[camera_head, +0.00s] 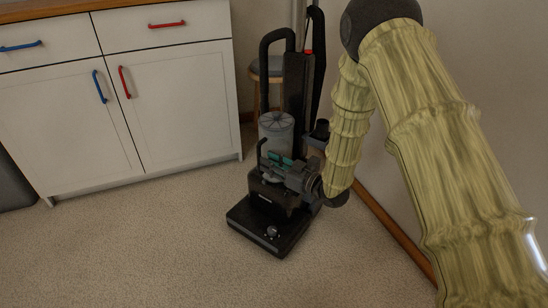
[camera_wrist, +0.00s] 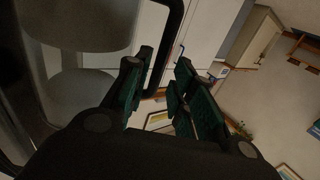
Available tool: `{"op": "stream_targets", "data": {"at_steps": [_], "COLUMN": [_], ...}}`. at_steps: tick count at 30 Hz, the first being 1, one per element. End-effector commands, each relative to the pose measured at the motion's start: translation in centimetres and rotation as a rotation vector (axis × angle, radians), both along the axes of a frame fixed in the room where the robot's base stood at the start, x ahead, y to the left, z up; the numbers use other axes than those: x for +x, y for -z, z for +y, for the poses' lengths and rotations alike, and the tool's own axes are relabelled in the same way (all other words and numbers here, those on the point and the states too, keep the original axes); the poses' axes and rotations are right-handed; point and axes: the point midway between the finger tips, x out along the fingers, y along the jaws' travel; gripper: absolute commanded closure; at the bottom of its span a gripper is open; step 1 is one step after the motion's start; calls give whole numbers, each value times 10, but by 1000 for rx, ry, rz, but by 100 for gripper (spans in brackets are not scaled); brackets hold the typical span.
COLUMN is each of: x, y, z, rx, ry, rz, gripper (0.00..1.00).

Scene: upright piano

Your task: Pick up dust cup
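The dust cup (camera_head: 276,131) is a clear grey cylinder with a ribbed round top, seated in a black upright vacuum cleaner (camera_head: 270,232). In the wrist view the dust cup (camera_wrist: 80,100) fills the upper left, large and close. My gripper (camera_head: 280,164) is low in front of the cup in the head view and hides its lower part. In the wrist view my gripper (camera_wrist: 163,62) has its two green-padded fingers apart. A black curved handle (camera_wrist: 178,22) runs down toward the gap between them. I cannot tell whether either finger touches it.
A white cabinet (camera_head: 180,100) with red and blue handles stands left of the vacuum. A wooden stool (camera_head: 256,92) is behind it. A wall with a brown baseboard (camera_head: 395,235) is on the right. The carpet (camera_head: 140,240) in front is clear.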

Motion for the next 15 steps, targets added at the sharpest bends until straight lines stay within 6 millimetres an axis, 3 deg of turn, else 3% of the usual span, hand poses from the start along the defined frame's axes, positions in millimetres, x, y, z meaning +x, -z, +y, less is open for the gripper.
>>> {"op": "stream_targets", "data": {"at_steps": [15], "x": [30], "y": [5], "z": [34], "rx": [-1], "ry": [-1], "rz": [-2], "gripper": [75]}}
